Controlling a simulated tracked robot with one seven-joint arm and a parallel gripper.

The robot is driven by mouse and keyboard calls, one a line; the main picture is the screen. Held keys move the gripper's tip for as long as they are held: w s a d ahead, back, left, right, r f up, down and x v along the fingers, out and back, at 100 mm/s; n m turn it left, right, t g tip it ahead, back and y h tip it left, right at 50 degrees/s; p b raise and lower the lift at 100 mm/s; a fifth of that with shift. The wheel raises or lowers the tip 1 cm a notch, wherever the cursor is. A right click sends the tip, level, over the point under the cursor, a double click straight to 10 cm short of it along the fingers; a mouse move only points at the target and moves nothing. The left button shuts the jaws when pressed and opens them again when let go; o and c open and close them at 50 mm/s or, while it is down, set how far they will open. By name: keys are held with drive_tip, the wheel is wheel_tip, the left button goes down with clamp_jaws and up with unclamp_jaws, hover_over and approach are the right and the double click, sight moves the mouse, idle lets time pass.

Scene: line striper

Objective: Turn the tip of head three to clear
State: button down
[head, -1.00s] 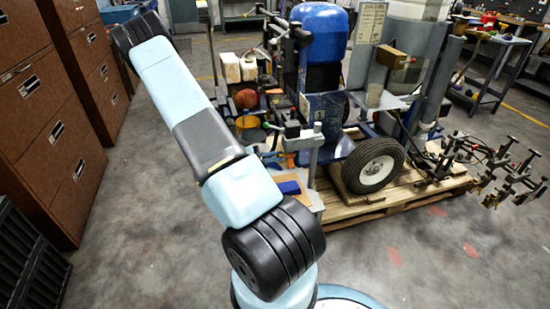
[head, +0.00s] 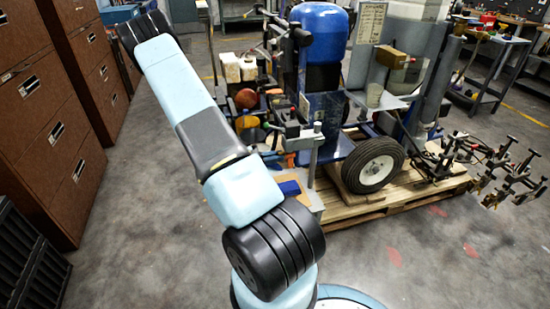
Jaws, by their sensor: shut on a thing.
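The line striper (head: 322,95) stands on a wooden pallet, with a blue tank on top and a black wheel in front. Several dark spray heads with brass-coloured parts (head: 500,165) are mounted on a frame at its right, overhanging the pallet's end. They are small here, so I cannot tell which is head three or how its tip is turned. My gripper is not in view. My arm crosses the left half of the picture, its elbow at the top left, far from these heads in the picture.
The wooden pallet (head: 395,217) carries the machine. Brown drawer cabinets (head: 50,130) line the left side, with a black ribbed object (head: 30,270) in front. A workbench (head: 490,50) with tools stands at the back right. The concrete floor in the right foreground is clear.

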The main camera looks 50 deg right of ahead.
drive_tip(key=shift+d+n, duration=0.1)
drive_tip(key=shift+n, duration=0.5)
drive_tip(key=c, duration=1.1)
unclamp_jaws()
drive_tip(key=shift+o, duration=0.3)
drive_tip(key=o, duration=0.5)
drive_tip(key=shift+v, duration=3.55)
